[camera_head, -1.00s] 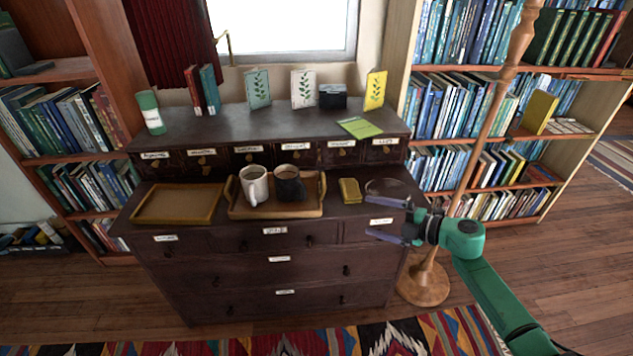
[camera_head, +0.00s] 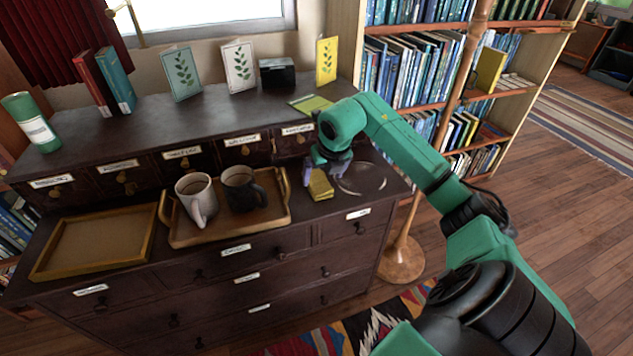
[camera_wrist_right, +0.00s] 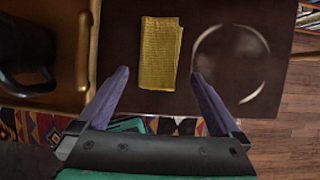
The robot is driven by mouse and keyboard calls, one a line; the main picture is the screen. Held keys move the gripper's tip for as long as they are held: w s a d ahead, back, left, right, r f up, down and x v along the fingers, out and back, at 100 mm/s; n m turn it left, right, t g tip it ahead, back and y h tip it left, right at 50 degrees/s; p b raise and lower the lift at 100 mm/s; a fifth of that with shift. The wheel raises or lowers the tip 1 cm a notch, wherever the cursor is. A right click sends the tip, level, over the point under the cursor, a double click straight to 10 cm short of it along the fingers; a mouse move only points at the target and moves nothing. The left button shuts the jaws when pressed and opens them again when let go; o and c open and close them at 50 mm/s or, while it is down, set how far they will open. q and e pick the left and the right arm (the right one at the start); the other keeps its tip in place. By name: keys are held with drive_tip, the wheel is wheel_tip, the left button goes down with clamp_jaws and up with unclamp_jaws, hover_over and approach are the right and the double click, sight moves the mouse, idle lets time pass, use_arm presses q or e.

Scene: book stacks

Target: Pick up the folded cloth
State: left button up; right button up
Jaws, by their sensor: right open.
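The folded cloth (camera_head: 320,186) is a small yellow rectangle lying flat on the dark cabinet's lower top, right of the wooden tray. In the right wrist view the cloth (camera_wrist_right: 160,54) lies upper centre, ahead of and between the lines of the two fingers. My right gripper (camera_head: 322,175) is open and empty, pointing down over the cloth; the wrist view shows its purple fingers (camera_wrist_right: 157,80) spread wider than the cloth. The gripper's near parts hide some of the cloth in the head view. I cannot tell the remaining height. My left gripper is not in view.
The wooden tray (camera_head: 181,236) with a white mug (camera_head: 196,199) and a dark mug (camera_head: 241,188) stands close left of the cloth. A clear round dish (camera_head: 363,179) lies close right. An empty tray (camera_head: 62,259) is farther left. A wooden pole stands right of the cabinet.

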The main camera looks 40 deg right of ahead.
sight(321, 183)
drive_tip(key=x, duration=0.4)
drive_tip(key=shift+f, duration=0.3)
drive_tip(key=shift+r, duration=0.1)
drive_tip(key=c, duration=1.2)
use_arm(q)
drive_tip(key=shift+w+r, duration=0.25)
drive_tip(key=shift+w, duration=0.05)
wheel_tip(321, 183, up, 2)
drive_tip(key=p, duration=0.2)
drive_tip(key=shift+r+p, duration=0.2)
drive_tip(key=shift+p, duration=0.15)
use_arm(e)
wheel_tip(321, 183, up, 20)
